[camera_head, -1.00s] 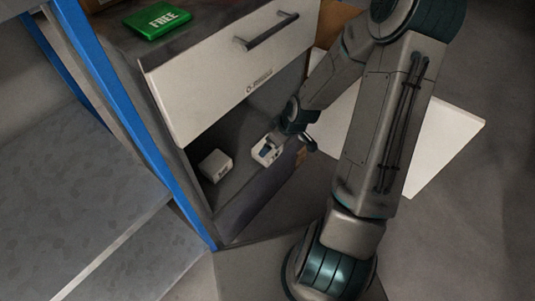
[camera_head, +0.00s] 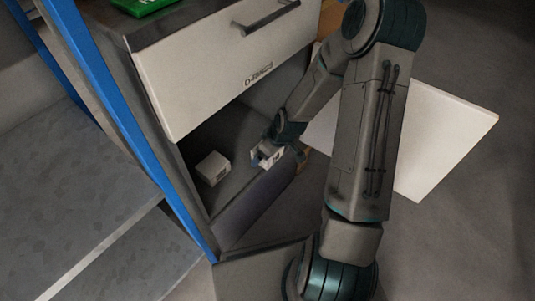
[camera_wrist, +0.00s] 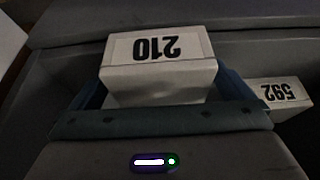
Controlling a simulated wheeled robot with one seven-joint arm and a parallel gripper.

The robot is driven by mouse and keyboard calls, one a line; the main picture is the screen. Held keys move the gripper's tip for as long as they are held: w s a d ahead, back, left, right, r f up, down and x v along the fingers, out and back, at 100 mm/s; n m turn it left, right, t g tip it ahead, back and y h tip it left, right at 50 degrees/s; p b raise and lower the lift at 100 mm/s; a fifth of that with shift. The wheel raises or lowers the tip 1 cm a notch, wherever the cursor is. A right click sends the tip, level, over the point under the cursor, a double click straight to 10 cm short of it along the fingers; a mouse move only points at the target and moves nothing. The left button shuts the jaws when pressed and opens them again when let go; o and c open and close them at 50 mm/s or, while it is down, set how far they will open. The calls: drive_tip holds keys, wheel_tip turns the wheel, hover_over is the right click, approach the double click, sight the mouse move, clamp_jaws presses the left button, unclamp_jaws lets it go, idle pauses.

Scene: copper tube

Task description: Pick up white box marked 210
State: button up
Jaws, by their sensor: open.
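The white box marked 210 (camera_wrist: 158,60) sits between the two fingers of my gripper (camera_wrist: 160,88) in the wrist view; its label reads upside down. The blue-grey fingers are open, one at each side of the box; I cannot tell whether they touch it. In the head view my gripper (camera_head: 264,154) is at the same white box (camera_head: 256,159), inside the open lower compartment of the cabinet, and partly covers it. A second white box, marked 592 (camera_wrist: 287,94), stands apart from the gripper; it also shows in the head view (camera_head: 213,168).
A closed white drawer (camera_head: 205,85) with a dark handle is above the compartment. A blue post (camera_head: 118,105) stands at the left. A green box (camera_head: 140,4) is on the cabinet top. A white panel (camera_head: 440,140) extends at the right, behind my arm.

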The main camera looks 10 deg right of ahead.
drive_tip(key=c, duration=1.1)
drive_tip(key=shift+c, duration=0.2)
drive_tip(key=shift+r, duration=0.2)
